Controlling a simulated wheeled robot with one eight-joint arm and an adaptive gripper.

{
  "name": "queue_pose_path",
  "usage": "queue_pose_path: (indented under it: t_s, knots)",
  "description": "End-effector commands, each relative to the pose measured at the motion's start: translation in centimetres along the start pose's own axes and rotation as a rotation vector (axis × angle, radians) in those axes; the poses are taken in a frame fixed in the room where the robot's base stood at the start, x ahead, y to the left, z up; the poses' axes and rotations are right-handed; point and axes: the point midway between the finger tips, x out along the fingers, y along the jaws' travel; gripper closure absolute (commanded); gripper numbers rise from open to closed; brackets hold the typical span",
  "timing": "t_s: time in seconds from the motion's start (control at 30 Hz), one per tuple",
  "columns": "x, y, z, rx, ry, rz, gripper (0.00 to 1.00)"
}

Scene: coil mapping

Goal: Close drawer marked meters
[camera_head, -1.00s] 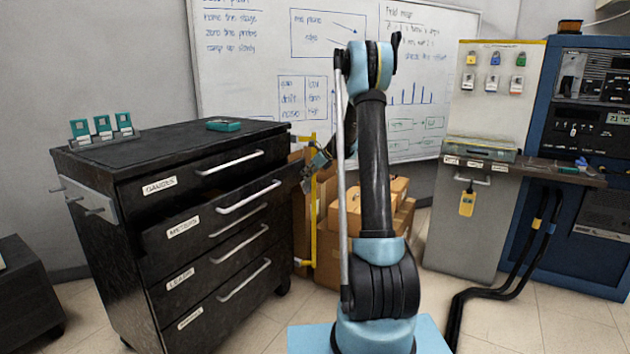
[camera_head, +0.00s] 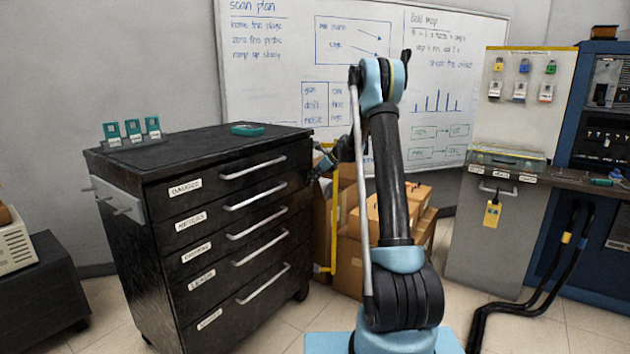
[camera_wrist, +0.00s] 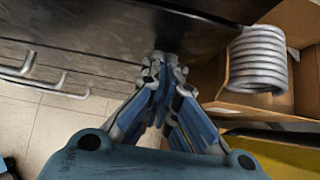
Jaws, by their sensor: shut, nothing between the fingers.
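The black drawer cabinet stands at left in the head view. Its second drawer from the top, the meters drawer (camera_head: 222,212), has a small white label and a silver bar handle; its front looks flush with the other fronts. My gripper (camera_head: 322,163) is near the right end of the cabinet front, small and partly hidden by its own links. In the wrist view my gripper (camera_wrist: 163,62) is shut and empty, its fingertips close to the dark cabinet surface (camera_wrist: 130,25). Whether they touch it I cannot tell.
Cardboard boxes (camera_head: 395,212) and a yellow frame stand right of the cabinet. A silver coil (camera_wrist: 258,58) shows close by in the wrist view. A grey cabinet (camera_head: 500,225) and blue rack are at right. Open floor lies before the black cabinet.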

Motion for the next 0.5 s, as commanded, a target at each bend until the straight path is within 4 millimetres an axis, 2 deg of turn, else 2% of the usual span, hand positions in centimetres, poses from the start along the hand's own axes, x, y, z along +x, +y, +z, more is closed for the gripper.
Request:
queue_pose_path:
  t_s: [0.1, 0.27, 0.43, 0.5]
  knots:
    - [0.2, 0.1, 0.4, 0.000, -0.008, 0.000, 1.00]
    - [-0.6, -0.1, -0.4, 0.000, -0.007, 0.001, 1.00]
    - [-2.4, -0.3, -2.4, -0.001, -0.002, 0.002, 1.00]
    - [-3.8, -0.3, -2.4, -0.001, -0.002, 0.002, 1.00]
